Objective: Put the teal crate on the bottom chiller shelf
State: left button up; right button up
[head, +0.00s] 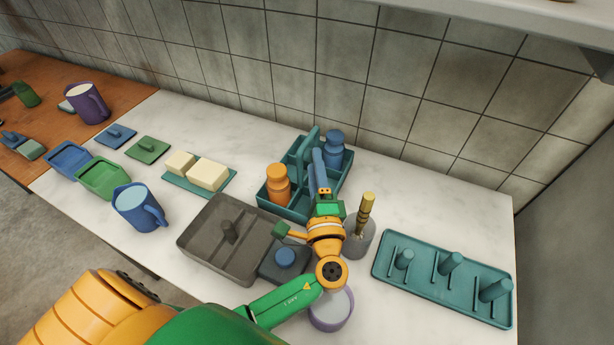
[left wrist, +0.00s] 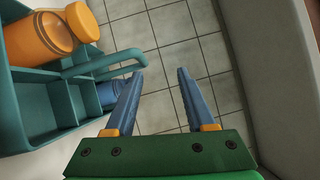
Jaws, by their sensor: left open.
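The teal crate (head: 263,200) stands on the pale worktop near the tiled wall, with a raised carrying handle (head: 305,142). It holds an orange bottle (head: 278,186) and a blue bottle (head: 333,150). In the left wrist view the crate (left wrist: 30,85) fills the left side, and its handle (left wrist: 105,62) reaches to the left finger; I cannot tell whether they touch. My left gripper (head: 318,156) is over the crate beside the handle. In the wrist view the gripper (left wrist: 161,76) is open with nothing between its blue fingers. My right gripper is not in view. I cannot identify the bottom chiller shelf.
A grey tray (head: 205,250), a steel cup with a brass-coloured tool (head: 360,240) and a purple-rimmed cup (head: 331,310) stand close to my left arm. A teal peg tray (head: 425,282) lies at right. A blue jug (head: 138,208) stands at left. A white ledge (head: 500,14) overhangs at upper right.

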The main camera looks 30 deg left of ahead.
aim_at(309, 137)
pick_arm(q)
jog(key=w+a+b, duration=0.1)
jog(key=w+a, duration=0.1)
jog(key=w, duration=0.1)
jog(key=w+a+f+b, duration=0.1)
jog(key=w+a, duration=0.1)
jog(key=w, duration=0.1)
jog(key=w+a+f+b, duration=0.1)
jog(key=w+a+b, duration=0.1)
jog(key=w, duration=0.1)
jog(key=shift+w+a+f, duration=0.25)
jog(key=shift+w+a, duration=0.05)
jog(key=shift+a, duration=0.05)
jog(key=shift+s+r, duration=0.1)
grip_shut()
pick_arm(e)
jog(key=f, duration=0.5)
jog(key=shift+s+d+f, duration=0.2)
pick_arm(q)
jog(key=shift+r, duration=0.1)
